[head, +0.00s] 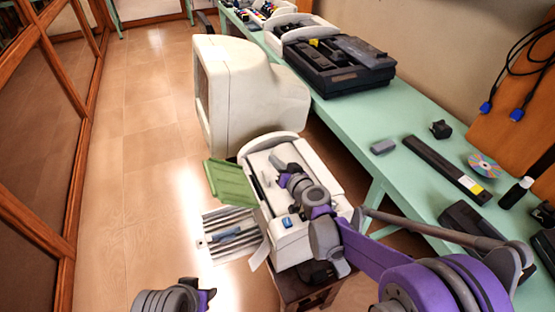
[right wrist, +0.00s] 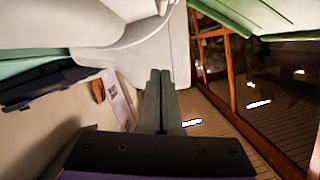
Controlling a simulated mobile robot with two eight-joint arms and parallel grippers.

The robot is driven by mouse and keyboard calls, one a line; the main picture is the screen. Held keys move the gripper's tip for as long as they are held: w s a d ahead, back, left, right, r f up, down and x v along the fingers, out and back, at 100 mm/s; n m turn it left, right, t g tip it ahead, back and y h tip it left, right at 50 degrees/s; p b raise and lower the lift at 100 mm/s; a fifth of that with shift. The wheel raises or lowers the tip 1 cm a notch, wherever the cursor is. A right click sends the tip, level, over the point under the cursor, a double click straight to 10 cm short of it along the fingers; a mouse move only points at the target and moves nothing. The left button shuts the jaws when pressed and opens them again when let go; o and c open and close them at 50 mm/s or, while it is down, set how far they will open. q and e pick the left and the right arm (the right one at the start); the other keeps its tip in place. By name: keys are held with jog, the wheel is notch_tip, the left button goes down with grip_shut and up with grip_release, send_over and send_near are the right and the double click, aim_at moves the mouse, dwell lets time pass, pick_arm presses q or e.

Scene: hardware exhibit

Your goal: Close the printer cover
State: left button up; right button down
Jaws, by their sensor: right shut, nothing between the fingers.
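The white printer (head: 291,238) stands on a small dark stand beside the green table, with a green panel (head: 232,182) sticking out at its left. Its white cover (head: 272,141) appears raised at the back, with the top of the printer uncovered. My right gripper (head: 279,162) is over the printer's top, near the cover; contact cannot be told. In the right wrist view its fingers (right wrist: 160,100) are shut and empty, in front of a white curved surface (right wrist: 140,55). My left arm shows only as a grey and purple part at the bottom; its gripper is not visible.
A big cream monitor (head: 245,95) stands behind the printer. The green table (head: 405,185) on the right holds a dark printer (head: 335,68) and several small items. A grey slatted tray (head: 230,236) extends left of the white printer. Floor at left is free.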

dwell(0.4)
jog(key=s+d+r+p, duration=0.3)
jog(key=s+r, duration=0.3)
jog(key=s, duration=0.3)
jog(key=shift+d+r, duration=0.2)
jog(key=shift+d, duration=0.25)
jog(key=s+d+f+g+h+p, duration=0.1)
jog(key=s+d+g+h, duration=0.1)
jog(key=s+d, duration=0.3)
jog(key=s+d+f+m+g+h, duration=0.1)
jog(key=s+d, duration=0.4)
jog(key=s, duration=0.7)
jog(key=s+d+f+g+h+p, duration=0.1)
jog(key=s+d+f+g+h, duration=0.2)
jog(key=s, duration=0.6)
jog(key=shift+s+d+g+h+p, duration=0.2)
jog(key=shift+d+g+h+p, duration=0.15)
jog(key=shift+d+g+h, duration=0.6)
